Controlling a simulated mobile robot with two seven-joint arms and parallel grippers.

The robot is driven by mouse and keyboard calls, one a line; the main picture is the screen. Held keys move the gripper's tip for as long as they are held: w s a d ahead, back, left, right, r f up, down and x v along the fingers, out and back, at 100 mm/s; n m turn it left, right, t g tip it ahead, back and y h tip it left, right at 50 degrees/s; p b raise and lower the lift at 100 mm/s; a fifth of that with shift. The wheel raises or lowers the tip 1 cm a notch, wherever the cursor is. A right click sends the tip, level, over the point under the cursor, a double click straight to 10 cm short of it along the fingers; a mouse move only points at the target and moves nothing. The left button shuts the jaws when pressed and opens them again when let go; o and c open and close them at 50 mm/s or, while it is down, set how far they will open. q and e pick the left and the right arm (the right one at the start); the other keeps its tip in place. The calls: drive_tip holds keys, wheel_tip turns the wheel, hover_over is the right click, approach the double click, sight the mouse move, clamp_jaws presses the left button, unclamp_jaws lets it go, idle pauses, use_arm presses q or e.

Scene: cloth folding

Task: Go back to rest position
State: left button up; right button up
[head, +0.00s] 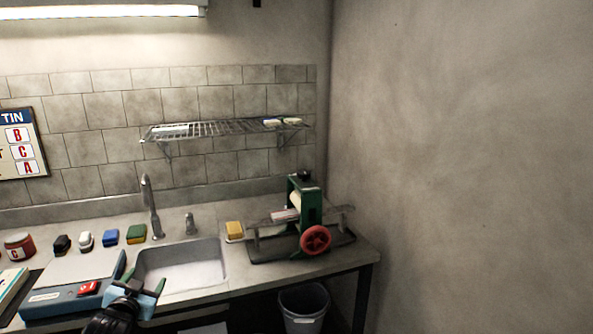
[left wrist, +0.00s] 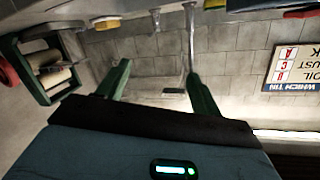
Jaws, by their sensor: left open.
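My left gripper (head: 141,280) shows at the lower left of the head view, in front of the sink's near left corner. Its two green fingers are apart with nothing between them. My right gripper is in neither view.
The counter holds a sink (head: 185,268), a tap (head: 151,208), a yellow sponge (head: 234,231), several small blocks, a blue device (head: 62,302) and a green roller machine (head: 304,205) with a red wheel. A wire shelf (head: 220,128) hangs above; a bin (head: 304,308) stands below.

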use_arm(q)
drive_tip(key=s+d+f+g+h, duration=0.1)
drive_tip(key=s+d+f+g, duration=0.1)
drive_tip(key=s+d+f, duration=0.5)
drive_tip(key=s+d+f+g+h, duration=0.1)
drive_tip(key=s+d+f, duration=0.2)
drive_tip(key=s+f, duration=0.8)
drive_tip(key=s+d+f+g, duration=0.2)
drive_tip(key=s+d+f, duration=0.1)
drive_tip(key=s, duration=1)
drive_tip(key=s+d+f+g+h, duration=0.1)
drive_tip(key=s+d+f, duration=0.2)
drive_tip(key=s, duration=1)
drive_tip(key=shift+s+d+f+n+g+h, duration=0.3)
drive_tip(key=shift+s+d+n+g, duration=0.1)
drive_tip(key=shift+d, duration=0.75)
